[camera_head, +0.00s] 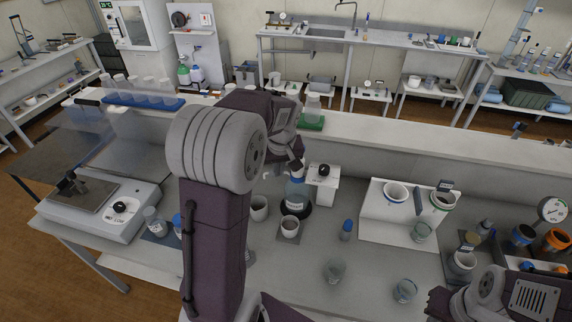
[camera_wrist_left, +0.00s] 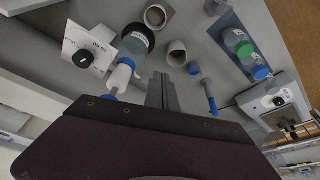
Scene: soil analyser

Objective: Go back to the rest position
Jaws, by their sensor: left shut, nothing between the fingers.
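My left gripper (camera_wrist_left: 162,92) shows in the left wrist view with its fingers together and nothing between them. In the head view my left arm rises from the bottom and bends over the bench, and its fingers are mostly hidden. A clear bottle with a blue collar and white top (camera_head: 295,192) stands beside the gripper; it also shows in the wrist view (camera_wrist_left: 134,46), apart from the fingers. Part of my right arm shows at the lower right; its fingers are not visible.
Two cups (camera_head: 259,208) (camera_head: 290,227) stand near the bottle. A white box with a black knob (camera_head: 322,178) is just right of it. A balance (camera_head: 105,212) stands at the left. Glass beakers (camera_head: 335,271) (camera_head: 404,291) stand at the front. A blue tube rack (camera_head: 140,101) is behind.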

